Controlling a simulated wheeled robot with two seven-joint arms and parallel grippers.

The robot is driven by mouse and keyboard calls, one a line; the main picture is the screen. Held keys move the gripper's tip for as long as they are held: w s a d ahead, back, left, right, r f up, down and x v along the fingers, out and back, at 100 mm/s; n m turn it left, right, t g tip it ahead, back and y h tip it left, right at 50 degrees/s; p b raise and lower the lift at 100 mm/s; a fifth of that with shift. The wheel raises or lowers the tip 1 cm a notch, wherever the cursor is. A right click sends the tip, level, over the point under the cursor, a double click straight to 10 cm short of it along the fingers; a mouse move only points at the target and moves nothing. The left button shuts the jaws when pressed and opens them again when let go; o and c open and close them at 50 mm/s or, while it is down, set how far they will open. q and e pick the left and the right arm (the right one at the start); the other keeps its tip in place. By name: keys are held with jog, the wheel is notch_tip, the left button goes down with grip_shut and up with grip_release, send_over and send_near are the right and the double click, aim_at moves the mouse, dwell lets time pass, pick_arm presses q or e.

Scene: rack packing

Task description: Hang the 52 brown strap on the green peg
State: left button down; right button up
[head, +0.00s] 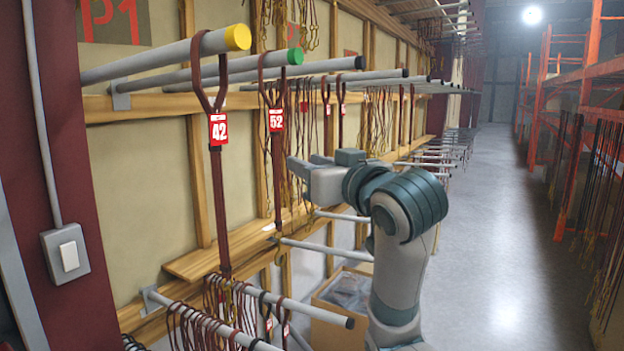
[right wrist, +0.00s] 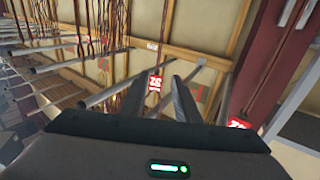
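The brown 52 strap (head: 278,180) hangs straight down with a red 52 tag (head: 276,120). Its upper loop appears to go over the grey peg with the green tip (head: 295,56), close to that tip. My right gripper (right wrist: 160,78) is open, its two dark fingers apart. In the right wrist view the 52 tag (right wrist: 154,83) shows upside down between the fingertips, and I see no finger closed on the strap. In the head view the gripper is beside the strap, below the tag, and its fingertips do not show clearly. My left gripper is not in view.
A brown 42 strap (head: 217,185) hangs on the yellow-tipped peg (head: 238,37), left of the 52 strap. More pegs with straps line the wall behind. Lower pegs (head: 325,314) and a cardboard box (head: 335,318) are below. The aisle floor (head: 500,220) at right is clear.

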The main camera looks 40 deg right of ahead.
jog(key=shift+s, duration=0.4)
dwell(0.4)
